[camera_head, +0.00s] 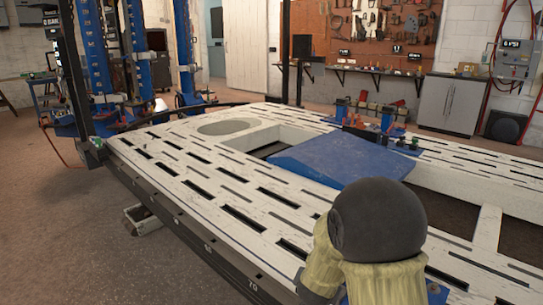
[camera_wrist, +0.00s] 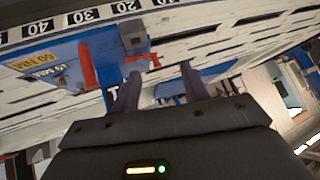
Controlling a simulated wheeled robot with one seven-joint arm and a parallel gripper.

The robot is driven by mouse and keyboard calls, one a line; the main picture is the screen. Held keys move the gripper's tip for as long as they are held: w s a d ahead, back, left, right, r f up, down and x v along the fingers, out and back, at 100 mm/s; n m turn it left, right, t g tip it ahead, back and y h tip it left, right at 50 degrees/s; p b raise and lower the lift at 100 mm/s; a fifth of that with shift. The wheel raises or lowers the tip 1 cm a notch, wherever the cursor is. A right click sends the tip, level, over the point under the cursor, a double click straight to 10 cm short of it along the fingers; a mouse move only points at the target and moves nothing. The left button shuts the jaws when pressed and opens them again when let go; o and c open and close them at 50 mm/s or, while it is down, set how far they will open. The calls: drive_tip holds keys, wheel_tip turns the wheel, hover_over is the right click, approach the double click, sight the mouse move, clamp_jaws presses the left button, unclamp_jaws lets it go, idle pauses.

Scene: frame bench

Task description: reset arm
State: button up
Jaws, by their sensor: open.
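My gripper (camera_wrist: 160,72) shows in the wrist view with its two dark fingers apart and nothing held between them. Its dark body fills the bottom of that view. In the head view my arm, with beige covers and a dark round joint, stands in the right foreground over the bench, and the gripper itself cannot be made out there. The white slotted frame bench (camera_head: 190,165) spreads across the head view. A blue block (camera_wrist: 58,68) with a yellow label and a red lever (camera_wrist: 88,66) sits near the fingers' left side in the wrist view.
A blue plate (camera_head: 335,157) lies on the bench beside an opening. Small tools and fixtures (camera_head: 372,122) stand along the bench's far side. Blue posts (camera_head: 137,50) rise at the back left. A grey cabinet (camera_head: 450,103) stands at the back wall. Floor at left is mostly clear.

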drive_tip(key=s+d+r+n+g+y+p, duration=0.1)
drive_tip(key=s+d+r+n+g+p, duration=0.2)
drive_tip(key=s, duration=0.7)
drive_tip(key=s+r+n+g+y+p, duration=0.1)
drive_tip(key=s+r+n+g, duration=0.3)
drive_tip(key=s, duration=0.6)
wheel_tip(320, 180, up, 38)
drive_tip(key=t+p, duration=0.1)
drive_tip(key=p, duration=3.5)
drive_tip(key=shift+w+m+p, duration=0.2)
drive_tip(key=shift+m+p, duration=0.1)
drive_tip(key=shift+m, duration=0.1)
drive_tip(key=shift+a, duration=0.15)
drive_tip(key=shift+s+r, duration=0.1)
drive_tip(key=shift+c, duration=0.3)
